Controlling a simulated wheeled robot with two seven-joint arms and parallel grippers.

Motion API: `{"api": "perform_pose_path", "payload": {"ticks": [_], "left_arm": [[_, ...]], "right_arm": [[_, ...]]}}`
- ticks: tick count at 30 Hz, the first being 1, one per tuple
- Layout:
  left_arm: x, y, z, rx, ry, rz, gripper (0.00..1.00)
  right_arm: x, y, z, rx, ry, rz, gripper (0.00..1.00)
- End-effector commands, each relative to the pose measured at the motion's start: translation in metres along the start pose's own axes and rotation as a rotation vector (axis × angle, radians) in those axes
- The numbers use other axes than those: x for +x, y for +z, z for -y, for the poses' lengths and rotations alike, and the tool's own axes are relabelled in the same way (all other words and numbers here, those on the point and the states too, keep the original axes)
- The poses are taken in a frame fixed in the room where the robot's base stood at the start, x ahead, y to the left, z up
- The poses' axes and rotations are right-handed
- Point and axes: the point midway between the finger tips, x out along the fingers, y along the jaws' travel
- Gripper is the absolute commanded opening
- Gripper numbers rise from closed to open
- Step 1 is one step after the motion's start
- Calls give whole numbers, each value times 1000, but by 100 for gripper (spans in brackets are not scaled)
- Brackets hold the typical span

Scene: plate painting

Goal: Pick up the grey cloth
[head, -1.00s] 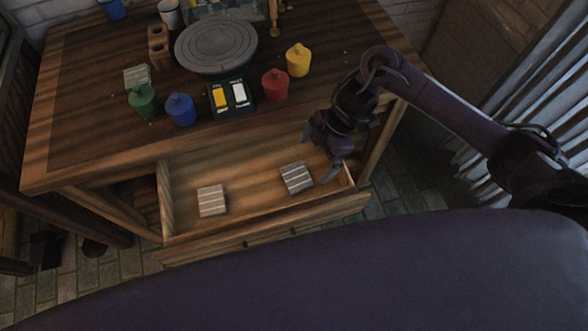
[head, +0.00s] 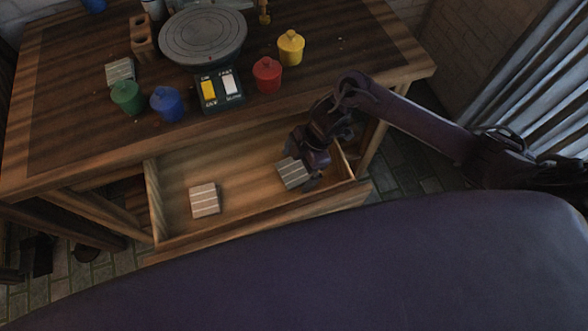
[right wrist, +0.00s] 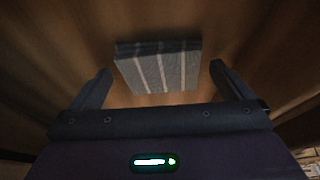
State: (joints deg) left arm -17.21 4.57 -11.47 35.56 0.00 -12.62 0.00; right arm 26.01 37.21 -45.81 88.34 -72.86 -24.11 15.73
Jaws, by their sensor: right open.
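The grey cloth (head: 290,173), folded square with pale stripes, lies in the right part of the open drawer (head: 240,170). My right gripper (head: 303,165) is low in the drawer at this cloth and partly covers it in the head view. In the right wrist view, the cloth (right wrist: 160,70) sits between and beyond the two spread fingertips of the open right gripper (right wrist: 160,76). A gap shows on each side, and nothing is gripped. My left gripper is not in view.
A paler striped cloth (head: 204,199) lies in the drawer's left part; another striped cloth (head: 120,70) lies on the table. The table (head: 70,130) holds green (head: 127,97), blue (head: 167,104), red (head: 267,75) and yellow (head: 291,48) pots, a turntable (head: 203,36) and a switch box (head: 219,88).

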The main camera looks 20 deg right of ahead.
Motion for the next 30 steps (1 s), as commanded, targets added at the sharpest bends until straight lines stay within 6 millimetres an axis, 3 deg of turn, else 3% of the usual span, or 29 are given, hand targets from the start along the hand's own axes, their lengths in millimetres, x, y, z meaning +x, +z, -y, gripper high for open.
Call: {"api": "perform_pose_path", "payload": {"ticks": [7, 17, 25, 30], "left_arm": [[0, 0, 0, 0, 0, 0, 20], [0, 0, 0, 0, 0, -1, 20], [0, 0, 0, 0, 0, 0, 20], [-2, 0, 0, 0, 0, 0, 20]], "right_arm": [[1, 0, 0, -1, 0, 0, 97], [1, 0, 0, 0, 1, 0, 54], [-1, 0, 0, -1, 1, 0, 54], [-11, -5, -1, -2, 2, 0, 54]]}}
